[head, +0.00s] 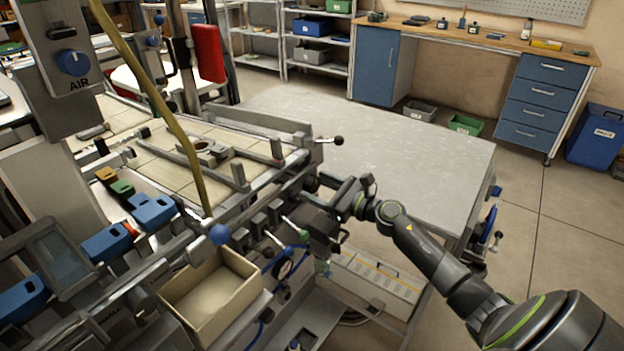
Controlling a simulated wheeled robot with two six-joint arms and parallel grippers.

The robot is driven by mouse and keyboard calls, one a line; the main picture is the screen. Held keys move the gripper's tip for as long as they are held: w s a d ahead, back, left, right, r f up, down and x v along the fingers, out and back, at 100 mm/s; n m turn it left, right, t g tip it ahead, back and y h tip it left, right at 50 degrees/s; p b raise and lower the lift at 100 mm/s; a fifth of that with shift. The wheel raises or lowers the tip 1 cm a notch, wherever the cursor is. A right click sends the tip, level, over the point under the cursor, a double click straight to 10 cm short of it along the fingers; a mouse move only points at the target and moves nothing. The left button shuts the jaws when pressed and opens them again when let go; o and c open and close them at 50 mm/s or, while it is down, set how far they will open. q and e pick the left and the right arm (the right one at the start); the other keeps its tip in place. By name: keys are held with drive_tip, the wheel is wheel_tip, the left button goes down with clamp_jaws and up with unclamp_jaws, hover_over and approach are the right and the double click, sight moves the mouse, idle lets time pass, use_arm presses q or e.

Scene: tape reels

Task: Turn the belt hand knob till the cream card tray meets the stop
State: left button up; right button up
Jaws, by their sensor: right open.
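My right gripper (326,193) is open at the front right side of the machine, below a crank handle with a black ball (338,140). Its fingers are small and dark against the machine parts, and I see nothing held between them. I cannot clearly make out the belt hand knob; it may be among the dark parts around the fingers. A cream open-topped card tray (247,291) stands at the machine's front, lower left of the gripper. I cannot pick out the stop for certain. My left gripper is not in view.
A bare grey table (400,135) lies behind and right of my right arm. The machine's tiled bed (165,163) has rails and fittings. A blue ball lever (219,234) stands beside the tray. A yellow-brown hose (165,110) hangs across the left.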

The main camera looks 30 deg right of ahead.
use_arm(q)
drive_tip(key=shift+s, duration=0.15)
use_arm(e)
drive_tip(key=shift+s, duration=0.1)
drive_tip(key=c, duration=1)
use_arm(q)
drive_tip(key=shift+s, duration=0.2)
use_arm(e)
drive_tip(key=shift+r, duration=0.1)
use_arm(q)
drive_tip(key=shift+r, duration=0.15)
use_arm(e)
drive_tip(key=shift+m, duration=0.3)
